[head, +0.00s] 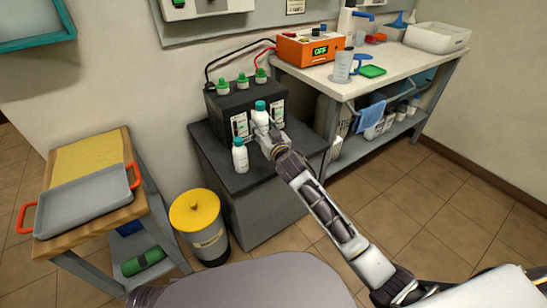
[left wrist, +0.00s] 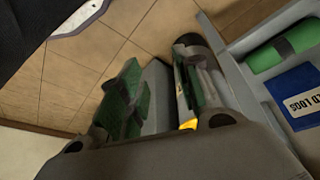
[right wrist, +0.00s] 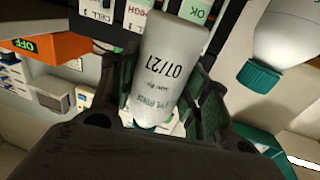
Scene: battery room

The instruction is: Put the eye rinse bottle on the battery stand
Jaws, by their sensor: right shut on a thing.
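A white bottle with a teal cap (head: 261,118) is in my right gripper (head: 268,143), in front of the black batteries. In the right wrist view the held bottle (right wrist: 170,70) shows a printed label with a date, between the two fingers of the right gripper (right wrist: 165,110). A second, similar white bottle (head: 240,158) stands upright on the grey battery stand (head: 215,160), left of the held one. It also shows in the right wrist view (right wrist: 285,35). Whether the held bottle touches the stand top I cannot tell. My left gripper (left wrist: 155,100) is open and empty.
Black batteries (head: 245,105) with green terminals fill the back of the stand. An orange charger (head: 308,48) sits on the bench at right. A yellow-lidded bin (head: 196,210) and a wooden cart with a grey tray (head: 85,200) stand at left.

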